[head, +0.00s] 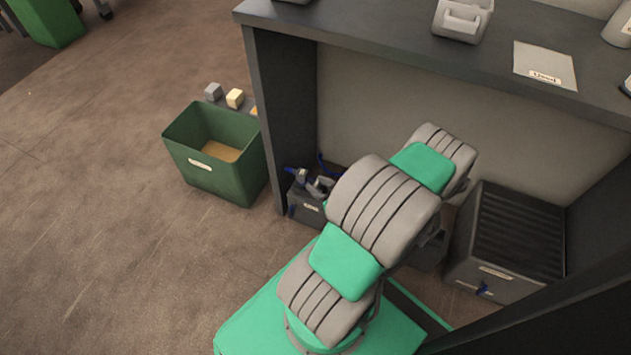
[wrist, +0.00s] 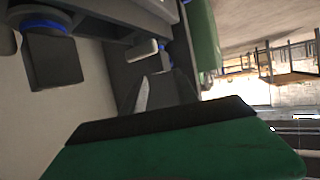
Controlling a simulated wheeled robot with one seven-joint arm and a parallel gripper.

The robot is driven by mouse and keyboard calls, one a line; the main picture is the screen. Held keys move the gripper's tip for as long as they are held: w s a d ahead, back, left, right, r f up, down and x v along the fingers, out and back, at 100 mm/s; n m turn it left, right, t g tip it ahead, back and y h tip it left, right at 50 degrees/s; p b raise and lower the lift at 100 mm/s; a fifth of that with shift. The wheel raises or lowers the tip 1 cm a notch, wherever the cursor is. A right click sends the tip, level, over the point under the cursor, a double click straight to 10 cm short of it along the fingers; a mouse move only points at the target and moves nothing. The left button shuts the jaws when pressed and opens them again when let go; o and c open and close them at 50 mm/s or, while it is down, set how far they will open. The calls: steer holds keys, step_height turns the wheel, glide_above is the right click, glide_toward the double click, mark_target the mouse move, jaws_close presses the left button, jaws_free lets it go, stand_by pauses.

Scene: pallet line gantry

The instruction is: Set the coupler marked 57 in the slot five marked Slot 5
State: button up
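In the head view my arm reaches down under the bench and hides my gripper. In the wrist view a green and black part fills the bottom, with a grey tapered piece above it; I cannot tell whether it is my gripper, or whether anything is held. A dark block with a blue ring (wrist: 52,60) hangs at the upper left there; I cannot tell what it is. In the head view a dark bin (head: 306,211) holds grey and blue pieces, perhaps couplers. No 57 or Slot 5 marking is readable.
A grey ribbed box (head: 478,271) with a label and a blue piece stands under the bench at right. A green bin (head: 228,178) stands left of the bench's side panel (head: 282,120). The bench top (head: 390,45) holds a grey caddy (head: 462,20).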

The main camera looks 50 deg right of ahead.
steer(key=w+a+r+n+g+y, duration=0.25)
steer(key=w+a+r+g, duration=0.2)
steer(key=a, duration=0.35)
steer(key=w+a+r+n+g+y, duration=0.25)
steer(key=a+r, duration=0.25)
steer(key=a, duration=0.3)
steer(key=s+a+r+m+g+h, duration=0.3)
steer(key=s+a+r, duration=0.6)
steer(key=a+r, duration=0.4)
step_height(320, 180, up, 2)
steer(key=shift+s+r+m+g, duration=0.2)
steer(key=shift+m+g, duration=0.1)
steer(key=shift+g, duration=0.4)
steer(key=shift+a, duration=0.1)
